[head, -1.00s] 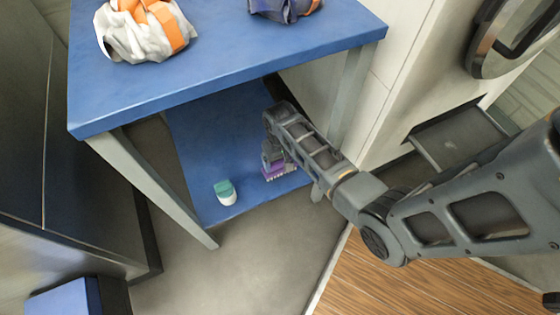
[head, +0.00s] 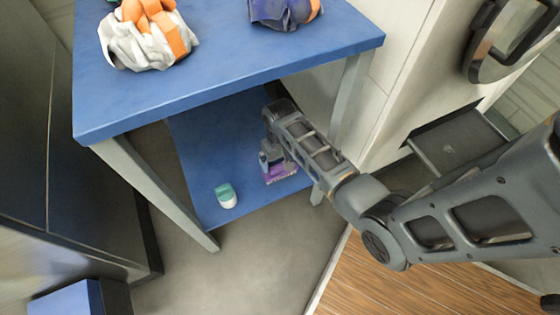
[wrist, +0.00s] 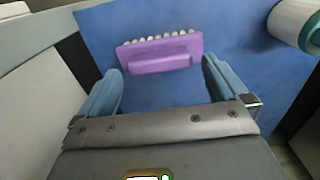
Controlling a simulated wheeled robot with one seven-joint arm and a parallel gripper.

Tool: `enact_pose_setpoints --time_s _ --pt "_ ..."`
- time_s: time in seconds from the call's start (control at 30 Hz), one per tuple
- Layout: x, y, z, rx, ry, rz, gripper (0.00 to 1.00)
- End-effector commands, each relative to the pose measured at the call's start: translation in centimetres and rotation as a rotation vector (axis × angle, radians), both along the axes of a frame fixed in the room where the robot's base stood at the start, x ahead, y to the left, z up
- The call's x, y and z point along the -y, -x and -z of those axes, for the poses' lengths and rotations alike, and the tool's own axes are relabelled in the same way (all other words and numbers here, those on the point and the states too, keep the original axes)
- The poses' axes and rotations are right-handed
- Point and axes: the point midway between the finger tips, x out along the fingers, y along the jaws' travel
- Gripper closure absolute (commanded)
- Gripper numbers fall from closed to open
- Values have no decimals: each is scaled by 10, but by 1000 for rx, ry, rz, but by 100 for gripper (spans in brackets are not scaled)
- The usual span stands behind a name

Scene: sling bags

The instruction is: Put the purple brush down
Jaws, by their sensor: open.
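The purple brush (wrist: 162,52) lies on the blue lower shelf (wrist: 235,35) in the wrist view, its pale bristles showing along its far edge. My gripper (wrist: 163,78) is open, with one blue-grey finger on each side of the brush's near side and a visible gap to each. In the head view the purple brush (head: 280,172) shows below my gripper (head: 266,158), partly hidden by it. The lower shelf (head: 200,135) is under the blue table.
A white container with a teal top (head: 226,196) stands on the lower shelf, left of the brush. The blue tabletop (head: 220,65) is overhead, carrying a white-and-orange bag (head: 150,40) and a dark blue bag (head: 285,12). Table legs (head: 160,190) flank the shelf.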

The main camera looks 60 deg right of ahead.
Motion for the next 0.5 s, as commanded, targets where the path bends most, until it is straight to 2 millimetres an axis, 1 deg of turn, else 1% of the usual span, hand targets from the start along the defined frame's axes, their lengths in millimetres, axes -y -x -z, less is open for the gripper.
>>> enact_pose_setpoints --time_s 0.03,0.2,0.3,0.4,0.5 --pt "0 0 -16 1 1 0 0" --pt "0 0 -52 1 1 -1 0" --pt "0 0 -69 1 1 0 0" --pt "0 0 -83 0 0 0 0" --pt "0 0 -92 0 0 0 0"
